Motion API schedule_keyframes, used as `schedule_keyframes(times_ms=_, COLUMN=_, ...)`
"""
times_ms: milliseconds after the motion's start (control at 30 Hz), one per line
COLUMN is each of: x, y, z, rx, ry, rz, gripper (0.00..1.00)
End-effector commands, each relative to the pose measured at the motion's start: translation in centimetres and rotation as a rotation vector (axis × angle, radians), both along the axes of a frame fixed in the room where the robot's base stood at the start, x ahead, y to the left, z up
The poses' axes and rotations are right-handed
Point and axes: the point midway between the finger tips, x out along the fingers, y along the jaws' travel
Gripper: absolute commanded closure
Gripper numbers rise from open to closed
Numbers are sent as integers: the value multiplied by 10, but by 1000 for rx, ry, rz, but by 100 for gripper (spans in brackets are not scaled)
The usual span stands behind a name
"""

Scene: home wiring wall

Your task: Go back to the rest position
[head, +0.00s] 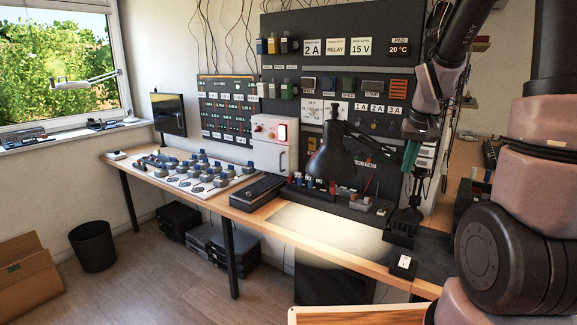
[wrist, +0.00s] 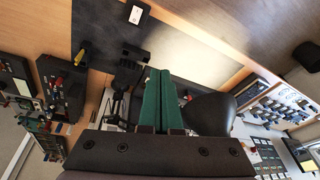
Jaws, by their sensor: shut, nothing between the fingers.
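My gripper (head: 409,157) is up at the right in the head view, in front of the dark panel wall and above the workbench. It is empty. In the wrist view its two green fingers (wrist: 158,74) lie side by side, pressed together, with nothing between them. My arm comes down from the top right of the head view. The black desk lamp (head: 335,158) is left of the gripper in the head view, and its shade (wrist: 208,113) is just right of the fingers in the wrist view.
The workbench (head: 290,240) runs along the wall, with a lit patch below the lamp. A white board of knobs (head: 198,178) and a black monitor (head: 168,114) are at its left. A small switch box (head: 403,263) sits near the front edge. Open floor lies left, with a bin (head: 93,246).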

Motion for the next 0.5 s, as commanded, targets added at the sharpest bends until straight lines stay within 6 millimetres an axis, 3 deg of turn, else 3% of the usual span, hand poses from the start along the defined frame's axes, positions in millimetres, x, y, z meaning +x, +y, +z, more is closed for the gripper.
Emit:
schedule_keyframes(times_ms=33, x=-10, y=7, z=23, rx=9, ry=-35, rz=-9, gripper=100)
schedule_keyframes(times_ms=200, x=-48, y=29, z=84, rx=54, ry=-123, rz=-44, gripper=100)
schedule_keyframes(times_ms=400, x=-104, y=52, z=138, rx=119, ry=-223, rz=-75, gripper=100)
schedule_keyframes(times_ms=500, x=-132, y=62, z=156, rx=153, ry=-264, rz=-86, gripper=100)
